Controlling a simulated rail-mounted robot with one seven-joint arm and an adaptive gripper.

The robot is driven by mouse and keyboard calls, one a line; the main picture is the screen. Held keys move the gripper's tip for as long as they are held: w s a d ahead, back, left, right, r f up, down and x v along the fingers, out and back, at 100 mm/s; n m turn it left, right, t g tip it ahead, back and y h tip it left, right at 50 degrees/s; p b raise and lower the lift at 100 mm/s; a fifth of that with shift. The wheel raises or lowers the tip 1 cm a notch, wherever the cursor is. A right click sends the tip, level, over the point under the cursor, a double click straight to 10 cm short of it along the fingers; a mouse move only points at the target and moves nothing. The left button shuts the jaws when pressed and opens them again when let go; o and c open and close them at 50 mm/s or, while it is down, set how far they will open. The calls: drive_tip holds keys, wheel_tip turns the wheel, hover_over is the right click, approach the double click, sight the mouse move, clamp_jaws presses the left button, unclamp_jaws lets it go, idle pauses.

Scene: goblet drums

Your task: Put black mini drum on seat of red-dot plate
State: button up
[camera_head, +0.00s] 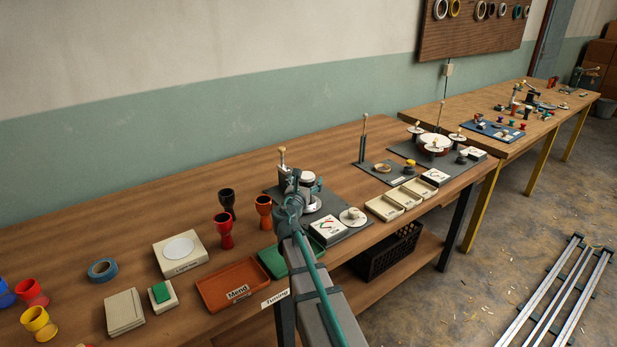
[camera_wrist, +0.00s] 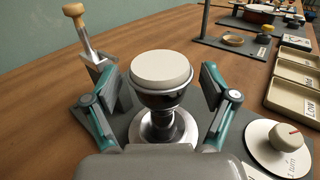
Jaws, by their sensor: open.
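My gripper (camera_wrist: 160,88) is open, its two fingers apart on either side of a dark drum-like piece (camera_wrist: 160,96) with a pale round top. That piece sits upright on a shiny metal base (camera_wrist: 164,132); I see no finger closed on it. In the head view its pale top (camera_head: 307,178) shows just beyond my gripper (camera_head: 296,192). A black goblet drum (camera_head: 227,198) stands on the table to the left, behind a red one (camera_head: 223,230). I cannot clearly make out a plate with a red dot.
A round white dial (camera_wrist: 278,148) with a red-marked knob is to the right. A wooden-handled tool (camera_wrist: 84,38) stands at left. Pale trays (camera_wrist: 292,96) lie farther right. An orange goblet drum (camera_head: 264,211) and a brown Mend tray (camera_head: 233,273) are nearby.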

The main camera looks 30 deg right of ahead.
drive_tip(key=v, duration=0.7)
drive_tip(key=shift+s+a, duration=0.25)
drive_tip(key=shift+s, duration=0.05)
